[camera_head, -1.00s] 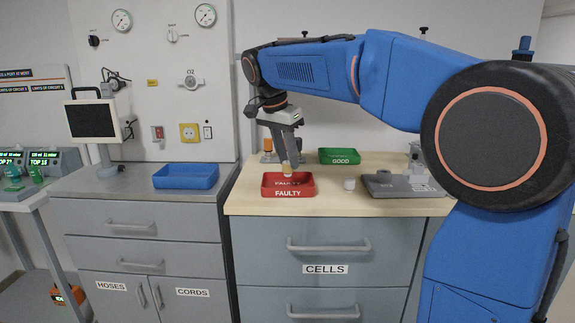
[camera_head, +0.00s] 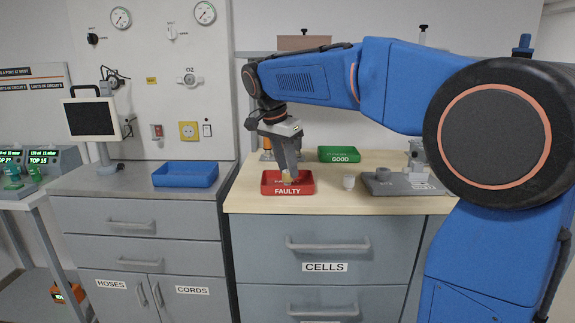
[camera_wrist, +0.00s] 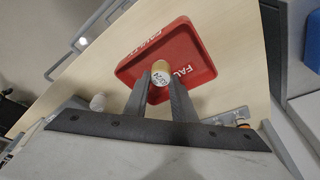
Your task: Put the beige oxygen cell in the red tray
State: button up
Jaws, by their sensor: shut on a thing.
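The red tray (camera_head: 272,190), labelled FAULTY, sits on the wooden counter top above the CELLS drawer. My gripper (camera_head: 287,175) points down over the tray, its fingertips at about rim height. It is shut on the beige oxygen cell (camera_head: 287,177), a small round piece with a printed white face. In the wrist view the cell (camera_wrist: 160,75) is between the two fingers, with the red tray (camera_wrist: 201,48) around and behind it. I cannot tell whether the cell touches the tray floor.
A green tray (camera_head: 339,154) labelled GOOD stands behind to the right. A small white cell (camera_head: 348,183) stands right of the red tray, beside a grey device (camera_head: 400,183). A blue tray (camera_head: 186,175) is on the left counter. Bare wood lies in front of the trays.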

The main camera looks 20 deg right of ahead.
jog(key=o, duration=1)
jog(key=shift+r, duration=0.65)
jog(key=v, duration=1.2)
jog(key=s+d+f+n+t+y, duration=0.1)
jog(key=s+d+f+n, duration=0.3)
jog(key=s, duration=0.3)
jog(key=s+d+f+n+y, duration=0.1)
jog(key=s+d+f+n, duration=0.15)
jog(key=s+f, duration=0.5)
jog(key=s+d+f+n, duration=0.1)
jog(key=s+f+n, duration=0.1)
jog(key=s+f, duration=0.3)
jog(key=s+d+f+n+t, duration=0.1)
jog(key=s+f, duration=0.5)
jog(key=f, duration=0.2)
jog(key=s+d+f+n+t+y, duration=0.1)
jog(key=s+f+n, duration=0.1)
jog(key=s+f, duration=0.4)
jog(key=shift+s+d+f+n, duration=0.2)
jog(key=shift+d+f+n, duration=0.15)
jog(key=shift+f, duration=0.4)
